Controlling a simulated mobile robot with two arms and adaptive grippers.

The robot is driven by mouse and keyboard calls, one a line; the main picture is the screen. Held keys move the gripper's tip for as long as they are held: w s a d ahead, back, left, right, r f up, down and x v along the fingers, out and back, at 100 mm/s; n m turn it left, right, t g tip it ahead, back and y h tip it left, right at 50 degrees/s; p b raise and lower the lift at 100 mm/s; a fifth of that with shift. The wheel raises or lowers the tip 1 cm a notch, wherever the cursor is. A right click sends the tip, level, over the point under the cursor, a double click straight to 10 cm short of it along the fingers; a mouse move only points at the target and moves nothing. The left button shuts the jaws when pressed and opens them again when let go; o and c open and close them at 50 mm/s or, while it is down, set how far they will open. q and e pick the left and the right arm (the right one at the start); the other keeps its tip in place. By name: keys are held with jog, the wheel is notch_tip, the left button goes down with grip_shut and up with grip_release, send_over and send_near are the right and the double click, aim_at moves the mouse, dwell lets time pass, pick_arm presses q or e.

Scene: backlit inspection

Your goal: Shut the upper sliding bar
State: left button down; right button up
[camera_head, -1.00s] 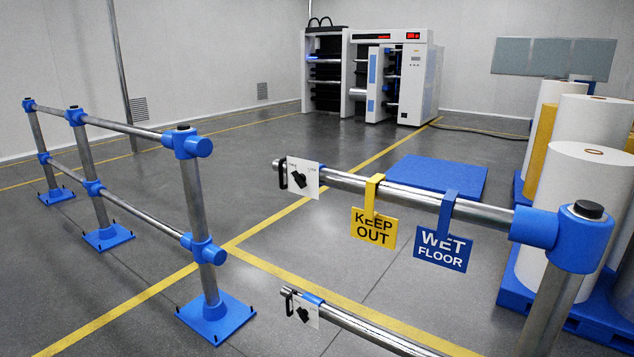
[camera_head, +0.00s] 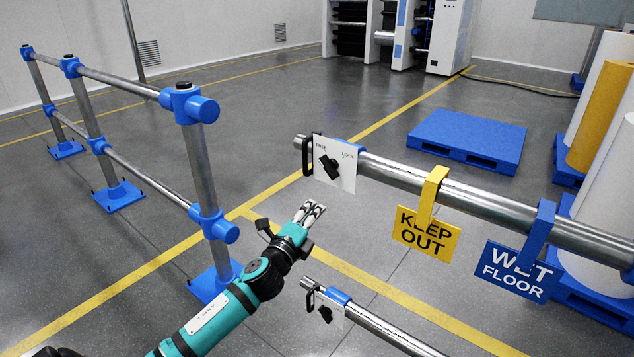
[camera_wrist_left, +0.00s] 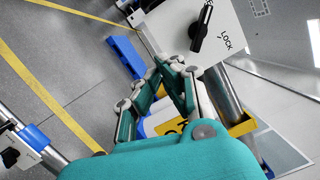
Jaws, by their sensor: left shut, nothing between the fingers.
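The upper sliding bar (camera_head: 390,173) is a steel tube. Its left end stands apart from the blue upper socket (camera_head: 190,104) on the left post, leaving a gap. Near that end are a black handle (camera_head: 309,155) and a white plate (camera_head: 347,172) marked FREE and LOCK, with a black knob (camera_head: 328,167) tilted toward FREE. My left gripper (camera_head: 316,207) is shut and empty, just below the plate and apart from it in the head view. In the left wrist view, the fingers (camera_wrist_left: 177,68) are near the plate (camera_wrist_left: 180,30) and its knob (camera_wrist_left: 201,28). My right gripper is out of view.
A lower bar (camera_head: 375,326) with its own plate runs below. Yellow KEEP OUT (camera_head: 410,239) and blue WET FLOOR (camera_head: 500,278) signs hang from the upper bar. A blue pallet (camera_head: 470,135) lies behind it. Floor shows between the post and the bar ends.

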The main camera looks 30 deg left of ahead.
pick_arm(q)
jog(key=w+a+r+p, duration=0.1)
jog(key=w+a+p, duration=0.1)
jog(key=w+a, duration=0.3)
jog(key=w, duration=0.2)
jog(key=shift+w, duration=0.3)
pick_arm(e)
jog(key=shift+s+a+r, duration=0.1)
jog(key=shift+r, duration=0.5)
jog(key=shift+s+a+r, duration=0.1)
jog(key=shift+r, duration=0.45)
pick_arm(q)
jog(key=shift+a+r, duration=0.1)
jog(key=shift+a, duration=0.1)
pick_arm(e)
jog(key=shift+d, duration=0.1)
